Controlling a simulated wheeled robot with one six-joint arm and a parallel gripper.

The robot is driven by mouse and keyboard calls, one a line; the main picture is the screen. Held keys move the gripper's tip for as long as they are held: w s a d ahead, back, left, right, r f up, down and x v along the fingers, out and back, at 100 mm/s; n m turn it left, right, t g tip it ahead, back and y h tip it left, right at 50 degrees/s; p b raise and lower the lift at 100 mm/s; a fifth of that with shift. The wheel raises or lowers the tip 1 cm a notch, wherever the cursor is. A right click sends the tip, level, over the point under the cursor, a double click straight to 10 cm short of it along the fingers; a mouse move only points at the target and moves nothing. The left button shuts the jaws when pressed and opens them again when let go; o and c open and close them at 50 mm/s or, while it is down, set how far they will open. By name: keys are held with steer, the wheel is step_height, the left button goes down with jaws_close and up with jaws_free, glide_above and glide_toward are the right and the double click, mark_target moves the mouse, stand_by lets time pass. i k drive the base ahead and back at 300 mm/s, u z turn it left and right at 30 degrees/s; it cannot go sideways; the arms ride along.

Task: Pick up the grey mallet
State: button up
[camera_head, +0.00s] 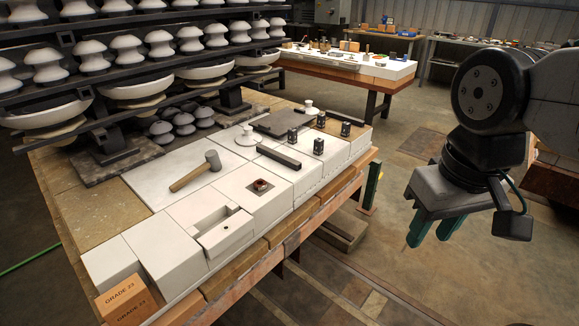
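The mallet (197,172) lies on its side on a pale slab of the workbench, near the middle of the picture. It has a grey head (213,160) at the upper right end and a brown wooden handle (187,180) pointing to the lower left. My gripper (432,232) hangs in the air at the right, beyond the bench's front edge and well apart from the mallet. Its two green fingers point down with a gap between them, and nothing shows in that gap.
A dark bar (278,157) lies right of the mallet, with several small black canisters (318,146) further right. A small reddish cup (260,185) and a white block with a recess (222,232) stand in front. Racks of insulators (160,45) overhang the bench's back.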

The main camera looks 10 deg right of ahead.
mark_target(214, 162)
steer(key=z, duration=0.2)
steer(key=k, duration=0.4)
steer(key=z, duration=0.7)
steer(key=i, duration=1.1)
steer(key=u, duration=0.75)
steer(key=i, duration=0.7)
steer(key=u, duration=1.35)
steer(key=i, duration=0.45)
steer(key=u, duration=0.4)
